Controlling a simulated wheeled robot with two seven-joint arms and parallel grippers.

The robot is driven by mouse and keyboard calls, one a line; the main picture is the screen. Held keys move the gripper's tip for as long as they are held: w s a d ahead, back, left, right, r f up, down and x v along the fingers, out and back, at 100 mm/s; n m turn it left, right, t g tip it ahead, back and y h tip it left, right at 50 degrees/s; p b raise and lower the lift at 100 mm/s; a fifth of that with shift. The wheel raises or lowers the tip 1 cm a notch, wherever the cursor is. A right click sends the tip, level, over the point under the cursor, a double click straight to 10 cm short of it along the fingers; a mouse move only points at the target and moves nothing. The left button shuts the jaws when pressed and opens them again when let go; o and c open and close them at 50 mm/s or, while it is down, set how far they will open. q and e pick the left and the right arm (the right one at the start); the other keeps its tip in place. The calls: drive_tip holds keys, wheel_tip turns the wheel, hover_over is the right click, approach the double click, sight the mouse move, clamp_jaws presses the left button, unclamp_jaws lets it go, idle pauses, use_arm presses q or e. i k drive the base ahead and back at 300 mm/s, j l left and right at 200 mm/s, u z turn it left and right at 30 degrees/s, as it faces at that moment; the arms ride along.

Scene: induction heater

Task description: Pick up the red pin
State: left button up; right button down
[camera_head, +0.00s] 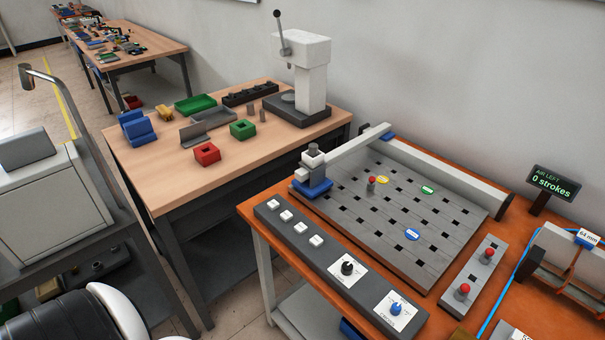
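Two more red-topped pieces, one at the back (489,253) and one at the front (463,291), stand on a narrow grey block (474,272) right of the plate. I cannot tell whether these are pins or knobs. Neither of my grippers is in view.
A pale beam (345,150) with a blue-footed post (313,175) runs along the plate's left side. A control strip (325,250) with buttons and knobs lies in front. A display reading "0 strokes" (554,183) stands right. A wooden table (165,180) holds coloured blocks and a press.

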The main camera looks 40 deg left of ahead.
sight(371, 187)
drive_tip(key=u, duration=0.7)
drive_tip(key=i+j+z, duration=0.1)
drive_tip(key=j, duration=0.3)
drive_tip(key=i+j+z, duration=0.15)
drive_tip(key=j, duration=0.3)
drive_tip(key=i+j+z, duration=0.1)
drive_tip(key=j, duration=0.3)
drive_tip(key=i+j+z, duration=0.15)
drive_tip(key=j, duration=0.3)
drive_tip(key=k, duration=0.05)
